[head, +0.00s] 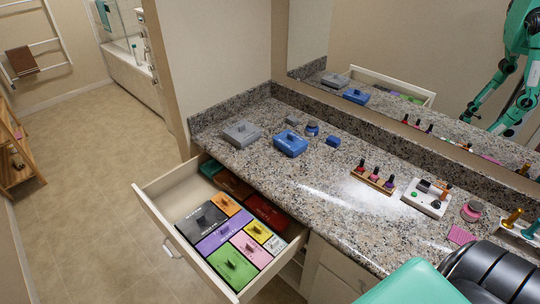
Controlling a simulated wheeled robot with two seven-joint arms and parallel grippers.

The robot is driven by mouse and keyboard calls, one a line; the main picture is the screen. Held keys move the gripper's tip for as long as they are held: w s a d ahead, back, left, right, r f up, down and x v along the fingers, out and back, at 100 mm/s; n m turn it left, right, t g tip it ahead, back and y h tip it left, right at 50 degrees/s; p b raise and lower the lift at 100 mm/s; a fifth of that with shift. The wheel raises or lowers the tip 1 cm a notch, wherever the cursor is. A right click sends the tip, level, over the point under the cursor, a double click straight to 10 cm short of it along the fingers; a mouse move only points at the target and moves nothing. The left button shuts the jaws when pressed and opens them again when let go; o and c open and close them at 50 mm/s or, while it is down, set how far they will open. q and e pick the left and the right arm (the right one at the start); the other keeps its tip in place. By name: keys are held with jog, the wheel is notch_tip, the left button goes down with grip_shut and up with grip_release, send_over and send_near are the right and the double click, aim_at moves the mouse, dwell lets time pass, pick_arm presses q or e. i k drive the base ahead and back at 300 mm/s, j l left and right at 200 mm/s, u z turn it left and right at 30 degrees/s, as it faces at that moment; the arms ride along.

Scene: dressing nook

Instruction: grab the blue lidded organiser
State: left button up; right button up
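The blue lidded organiser (290,144) sits closed on the granite counter, behind the open drawer. It has a small raised handle on its lid, and its reflection shows in the mirror. Neither of my grippers shows; only a teal and black part of my own arm is at the bottom right, well apart from the organiser. Nothing is touching the organiser that I can see.
A grey lidded box (242,134) stands left of it, small blue items (333,141) to its right. The drawer (152,212) is pulled out, holding several coloured boxes. Nail polish rack (372,178) and white tray (427,198) stand farther right on the counter (335,215).

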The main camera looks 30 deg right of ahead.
aim_at(289, 143)
jog(key=z, duration=1.1)
